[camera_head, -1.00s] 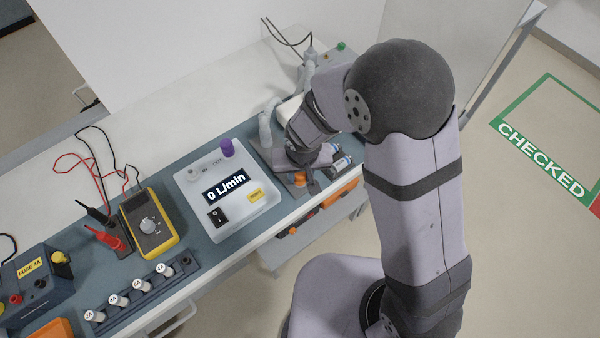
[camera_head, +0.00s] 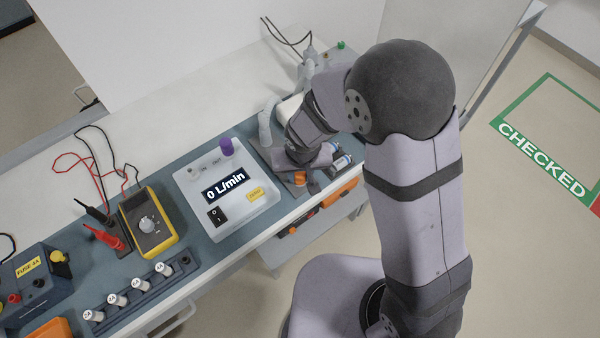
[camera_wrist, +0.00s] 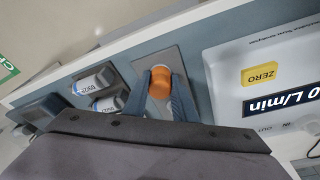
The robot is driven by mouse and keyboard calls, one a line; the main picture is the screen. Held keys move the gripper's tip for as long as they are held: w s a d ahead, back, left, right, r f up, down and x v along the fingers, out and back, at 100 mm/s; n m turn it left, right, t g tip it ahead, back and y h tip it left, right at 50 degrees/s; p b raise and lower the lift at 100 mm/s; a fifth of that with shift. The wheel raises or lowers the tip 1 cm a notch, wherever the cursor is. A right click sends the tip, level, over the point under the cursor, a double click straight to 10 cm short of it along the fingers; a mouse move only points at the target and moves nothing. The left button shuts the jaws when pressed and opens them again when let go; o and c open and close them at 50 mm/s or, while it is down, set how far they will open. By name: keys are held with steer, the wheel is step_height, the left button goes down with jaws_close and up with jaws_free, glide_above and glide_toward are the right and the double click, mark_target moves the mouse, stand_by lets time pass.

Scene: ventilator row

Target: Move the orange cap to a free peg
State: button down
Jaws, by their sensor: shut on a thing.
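The orange cap (camera_wrist: 160,82) sits between the two fingers of my gripper (camera_wrist: 160,92) in the wrist view, with a finger against each side. My gripper is shut on it. In the head view the cap (camera_head: 300,177) shows as a small orange spot just below my gripper (camera_head: 304,180), near the front edge of the bench. A grey plate (camera_wrist: 172,55) lies under the cap. Whether the cap touches a peg or the plate is hidden by the fingers and the cap itself. No free peg can be made out clearly.
A white flow meter (camera_head: 240,210) reading 0 L/min, with a purple cap (camera_head: 227,147) on one port, stands left of my gripper. Two labelled vials (camera_wrist: 93,82) lie close by. A yellow multimeter (camera_head: 150,222) and a row of fuses (camera_head: 140,285) stand further left.

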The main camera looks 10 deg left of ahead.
mark_target(300, 177)
steer(key=shift+s+d+f, duration=0.1)
steer(key=shift+s+f, duration=0.1)
steer(key=shift+f, duration=0.05)
steer(key=c, duration=1.4)
jaws_free()
steer(key=shift+o, duration=0.2)
steer(key=shift+w, duration=0.1)
steer(key=shift+w, duration=0.1)
steer(key=shift+r, duration=0.1)
steer(key=shift+r, duration=0.15)
steer(key=v, duration=0.6)
steer(key=shift+r, duration=0.45)
